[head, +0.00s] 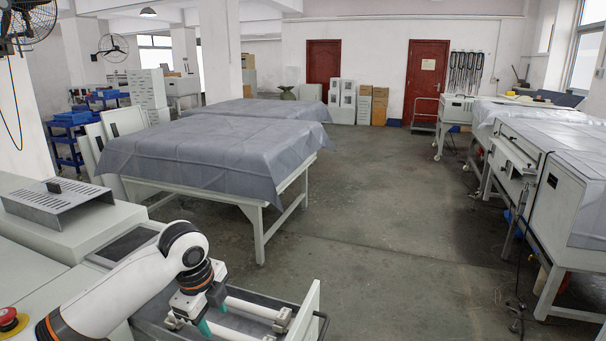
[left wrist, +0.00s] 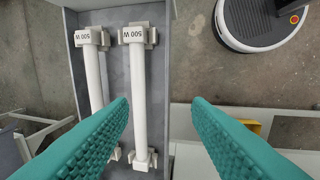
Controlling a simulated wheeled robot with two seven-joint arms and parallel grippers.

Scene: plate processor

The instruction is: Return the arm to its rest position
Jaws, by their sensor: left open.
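My left arm (head: 130,290) reaches in from the lower left of the head view and bends downward at its wrist. My left gripper (head: 212,317) has teal fingers and hangs over an open grey drawer (head: 155,330). In the left wrist view the gripper (left wrist: 160,101) is open, its two fingers wide apart with nothing held between them. Below it, two white tubes marked 500 W, one on the left (left wrist: 93,75) and one on the right (left wrist: 139,85), lie side by side in holders in the drawer. My right gripper is not in view.
A grey machine with a slotted cover (head: 60,200) and a red emergency button (head: 10,320) stand at the left. A cloth-covered table (head: 205,150) is beyond the drawer. White benches (head: 540,190) line the right. The floor between (head: 370,210) is clear.

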